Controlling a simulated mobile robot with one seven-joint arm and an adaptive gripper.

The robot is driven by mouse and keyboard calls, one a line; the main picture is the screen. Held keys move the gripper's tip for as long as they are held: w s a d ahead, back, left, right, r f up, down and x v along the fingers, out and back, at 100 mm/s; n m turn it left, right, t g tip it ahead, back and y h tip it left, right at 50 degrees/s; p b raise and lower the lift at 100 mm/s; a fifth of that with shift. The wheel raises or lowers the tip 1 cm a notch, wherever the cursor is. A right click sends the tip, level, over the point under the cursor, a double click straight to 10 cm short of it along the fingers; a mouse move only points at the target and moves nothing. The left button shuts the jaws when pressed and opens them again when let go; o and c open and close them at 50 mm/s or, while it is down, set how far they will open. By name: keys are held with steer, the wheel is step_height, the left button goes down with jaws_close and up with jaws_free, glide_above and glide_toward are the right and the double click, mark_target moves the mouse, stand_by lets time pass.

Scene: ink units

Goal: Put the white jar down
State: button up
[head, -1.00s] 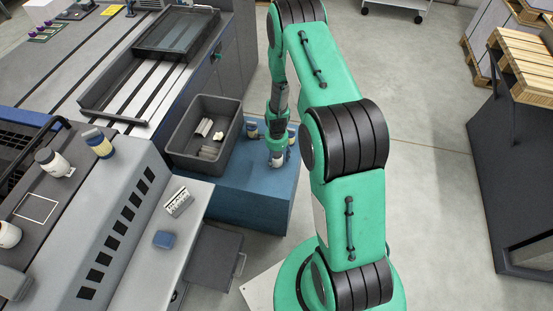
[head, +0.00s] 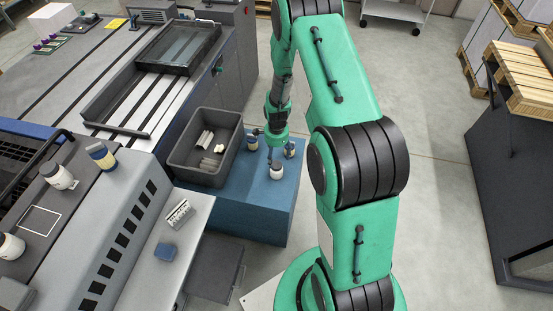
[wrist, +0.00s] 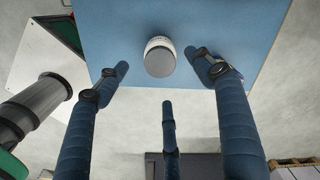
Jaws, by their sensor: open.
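The white jar (head: 276,173) stands upright on the blue cabinet top (head: 232,200), right of the grey bin. In the wrist view the jar (wrist: 159,50) shows its grey lid, with blue surface around it. My gripper (head: 275,150) is above the jar in the head view. In the wrist view the blue fingers of my gripper (wrist: 157,75) are spread wide, with a visible gap between them and the jar. They are open and hold nothing.
The grey bin (head: 177,160) with several pale items is left. Bare cabinet top lies in front of the jar.

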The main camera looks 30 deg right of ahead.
stand_by(0.6)
steer(key=s+a+r+n+t, duration=0.1)
steer(key=a+r+n, duration=0.2)
steer(key=r, duration=0.9)
steer(key=s+a+r+n+t, duration=0.15)
steer(key=a+r, duration=0.25)
steer(key=r, duration=0.8)
steer(key=s+a+r+n, duration=0.1)
steer(key=a+r+n, duration=0.25)
steer(key=r, duration=0.75)
steer(key=s+a+r+n+t, duration=0.1)
steer(key=s+a+r+n, duration=0.2)
steer(key=s+r, duration=0.3)
steer(key=s+a+r+n+t, duration=0.1)
steer(key=s+a+r+n, duration=0.2)
steer(key=s+r, duration=0.4)
steer(key=s+a+r+n+t, duration=0.1)
steer(key=s+a+r+n, duration=0.2)
steer(key=s, duration=1)
step_height(320, 180, up, 4)
steer(key=shift+s+a+f+n, duration=0.15)
steer(key=shift+s+f+n, duration=0.15)
steer(key=shift+n, duration=0.2)
steer(key=shift+o, duration=0.5)
steer(key=shift+r, duration=0.1)
